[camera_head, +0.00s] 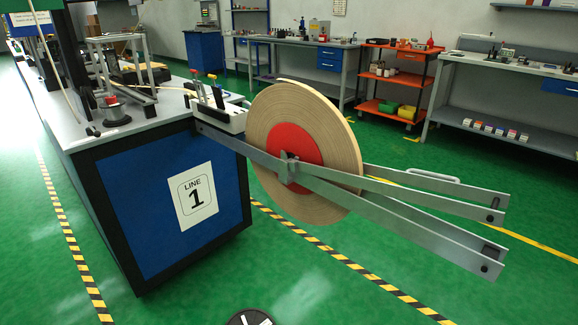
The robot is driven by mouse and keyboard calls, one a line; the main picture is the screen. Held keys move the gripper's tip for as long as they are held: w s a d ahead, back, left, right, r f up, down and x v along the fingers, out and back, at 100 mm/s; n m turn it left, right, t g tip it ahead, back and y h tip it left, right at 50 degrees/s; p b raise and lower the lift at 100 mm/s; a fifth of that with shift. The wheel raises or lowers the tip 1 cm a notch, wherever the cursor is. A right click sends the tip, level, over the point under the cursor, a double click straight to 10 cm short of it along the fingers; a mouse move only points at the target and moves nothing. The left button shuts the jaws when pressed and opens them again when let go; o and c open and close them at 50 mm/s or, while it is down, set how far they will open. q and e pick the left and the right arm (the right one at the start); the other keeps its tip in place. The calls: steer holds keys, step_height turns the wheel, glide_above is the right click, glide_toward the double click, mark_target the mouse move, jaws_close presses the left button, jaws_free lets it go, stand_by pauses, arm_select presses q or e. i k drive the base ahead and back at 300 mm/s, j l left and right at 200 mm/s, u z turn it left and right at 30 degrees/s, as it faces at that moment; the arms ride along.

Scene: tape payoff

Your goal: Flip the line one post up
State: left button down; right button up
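The line 1 bench (150,222) stands at the left, with a white "LINE 1" sign (193,198) on its blue end panel. A large tan tape reel (340,150) with a red centre (293,147) hangs beyond that end. A grey metal bar (240,149) runs from the bench to a hub (291,171) in front of the red centre. Grey bars (430,238) stretch from the reel to the right and slope slightly down, their far ends free above the floor. A small light handle (434,177) sits on the rear bar. Which part is the post is unclear. Neither gripper shows.
A white block (229,122) with dark upright parts sits at the bench's near edge. Workbenches (480,75) and an orange shelf cart (385,107) stand at the back. Striped tape (345,262) marks the green floor, which is open at front right.

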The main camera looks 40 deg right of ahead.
mark_target(426, 179)
steer(key=l+u, duration=0.1)
steer(key=l, duration=0.35)
steer(key=k+l+u, duration=0.15)
steer(key=l, duration=0.3)
steer(key=k+l+u, duration=0.1)
steer(key=l, duration=0.4)
steer(key=k+l+u, duration=0.15)
steer(key=l, duration=0.3)
steer(key=l+u, duration=0.1)
steer(key=l, duration=0.3)
steer(key=k+l, duration=0.1)
steer(key=l, duration=0.25)
steer(key=k+l, duration=0.15)
steer(key=l, duration=0.2)
steer(key=k+l, duration=0.1)
steer(key=l, duration=0.25)
steer(key=k+l, duration=0.15)
steer(key=l, duration=0.2)
steer(key=k+u, duration=0.2)
